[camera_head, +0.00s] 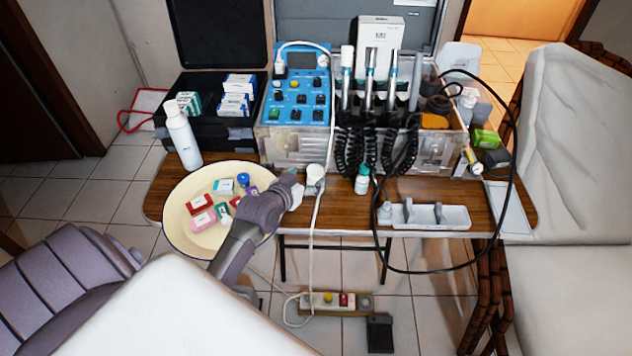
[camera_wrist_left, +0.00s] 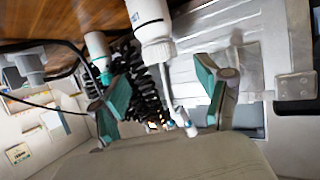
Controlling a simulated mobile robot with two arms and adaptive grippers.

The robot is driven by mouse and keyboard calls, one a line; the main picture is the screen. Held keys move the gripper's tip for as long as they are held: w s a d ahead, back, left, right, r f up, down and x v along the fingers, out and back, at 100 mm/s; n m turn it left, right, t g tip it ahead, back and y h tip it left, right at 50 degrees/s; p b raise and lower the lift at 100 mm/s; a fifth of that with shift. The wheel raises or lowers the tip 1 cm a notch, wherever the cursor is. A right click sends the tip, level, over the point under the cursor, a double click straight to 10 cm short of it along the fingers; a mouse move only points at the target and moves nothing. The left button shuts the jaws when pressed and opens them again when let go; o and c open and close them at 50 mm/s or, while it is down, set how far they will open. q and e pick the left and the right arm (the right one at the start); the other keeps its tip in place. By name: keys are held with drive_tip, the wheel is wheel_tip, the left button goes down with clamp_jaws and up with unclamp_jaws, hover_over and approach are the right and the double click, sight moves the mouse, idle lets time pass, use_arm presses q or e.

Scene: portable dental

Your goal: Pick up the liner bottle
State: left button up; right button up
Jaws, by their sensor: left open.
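My left gripper (camera_head: 290,189) is over the table's front left part, by the basin's right rim. It is open, with its two teal-padded fingers apart in the left wrist view (camera_wrist_left: 163,102). A small white bottle-like thing (camera_head: 315,174) stands just right of the fingertips. It appears close in the left wrist view (camera_wrist_left: 150,22), between the finger directions and not gripped. A second small white bottle with a teal band (camera_head: 362,181) stands further right; it also shows in the left wrist view (camera_wrist_left: 97,46). I cannot read which is the liner bottle. My right gripper is not in view.
A cream basin (camera_head: 178,232) with several small boxes stands at the left, beside a tall white bottle (camera_head: 182,134). A blue control unit (camera_head: 297,100) with coiled black hoses stands behind. A white tray (camera_head: 455,217) lies at the front right. A white cord hangs near the gripper.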

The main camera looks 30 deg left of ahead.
sight(313, 172)
use_arm(q)
drive_tip(key=shift+x, duration=3.25)
drive_tip(key=shift+s+f, duration=0.1)
drive_tip(key=shift+f, duration=0.05)
drive_tip(key=c, duration=1.3)
drive_tip(key=shift+c, duration=0.2)
